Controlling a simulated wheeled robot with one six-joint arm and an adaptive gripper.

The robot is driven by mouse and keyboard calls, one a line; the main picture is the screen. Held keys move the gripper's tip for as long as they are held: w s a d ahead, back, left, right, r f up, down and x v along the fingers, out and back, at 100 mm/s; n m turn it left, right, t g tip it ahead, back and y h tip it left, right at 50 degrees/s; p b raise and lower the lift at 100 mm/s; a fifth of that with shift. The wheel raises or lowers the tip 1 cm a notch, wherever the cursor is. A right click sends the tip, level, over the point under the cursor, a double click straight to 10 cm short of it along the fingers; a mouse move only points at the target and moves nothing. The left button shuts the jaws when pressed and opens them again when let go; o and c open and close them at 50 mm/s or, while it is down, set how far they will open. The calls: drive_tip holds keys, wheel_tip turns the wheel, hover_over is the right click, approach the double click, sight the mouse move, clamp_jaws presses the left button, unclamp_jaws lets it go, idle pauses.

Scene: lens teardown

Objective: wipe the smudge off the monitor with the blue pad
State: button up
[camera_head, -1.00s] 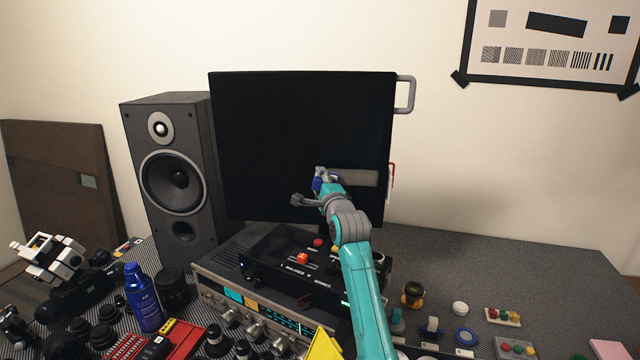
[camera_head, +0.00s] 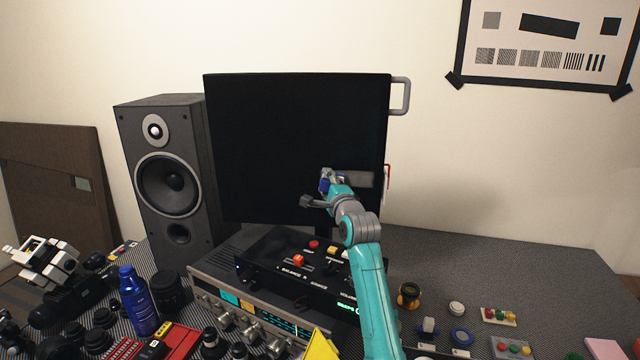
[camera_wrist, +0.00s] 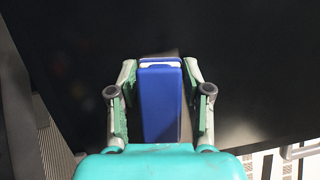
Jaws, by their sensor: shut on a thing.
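The monitor (camera_head: 290,120) stands upright with a black screen. The smudge (camera_head: 358,180) is a grey horizontal band low on its right side, just right of my gripper (camera_head: 326,178). My gripper is shut on the blue pad (camera_wrist: 160,103), with one finger along each side of it. In the head view the blue pad (camera_head: 325,186) shows only as a small patch at the fingers. Its white-edged end points at the screen. I cannot tell whether it touches. My arm hides part of the screen below the smudge.
A speaker (camera_head: 165,180) stands close left of the monitor. A black control box (camera_head: 275,263) on a silver receiver (camera_head: 230,302) sits below my forearm. A blue bottle (camera_head: 138,300) and lens parts crowd the front left. The desk at right rear (camera_head: 480,255) is clear.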

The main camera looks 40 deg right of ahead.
sight(312, 177)
drive_tip(key=shift+s+d, duration=1.3)
drive_tip(key=shift+d, duration=0.25)
drive_tip(key=shift+s+d, duration=1.3)
drive_tip(key=shift+d, duration=0.2)
drive_tip(key=shift+s+d, duration=1.3)
drive_tip(key=shift+d, duration=0.25)
drive_tip(key=shift+s, duration=0.1)
drive_tip(key=shift+c, duration=0.3)
drive_tip(key=shift+w+a+r, duration=0.1)
drive_tip(key=shift+w+a, duration=0.45)
drive_tip(key=shift+a, duration=0.05)
drive_tip(key=shift+w+a, duration=2.3)
drive_tip(key=shift+a, duration=0.25)
drive_tip(key=shift+w+a, duration=2.3)
drive_tip(key=shift+a, duration=0.2)
drive_tip(key=shift+a, duration=0.1)
drive_tip(key=shift+s+a, duration=0.95)
drive_tip(key=shift+s, duration=0.2)
drive_tip(key=shift+s+a, duration=0.9)
drive_tip(key=shift+s, duration=0.2)
drive_tip(key=shift+s+a, duration=1)
drive_tip(key=shift+s, duration=0.1)
drive_tip(key=shift+w+d, duration=0.1)
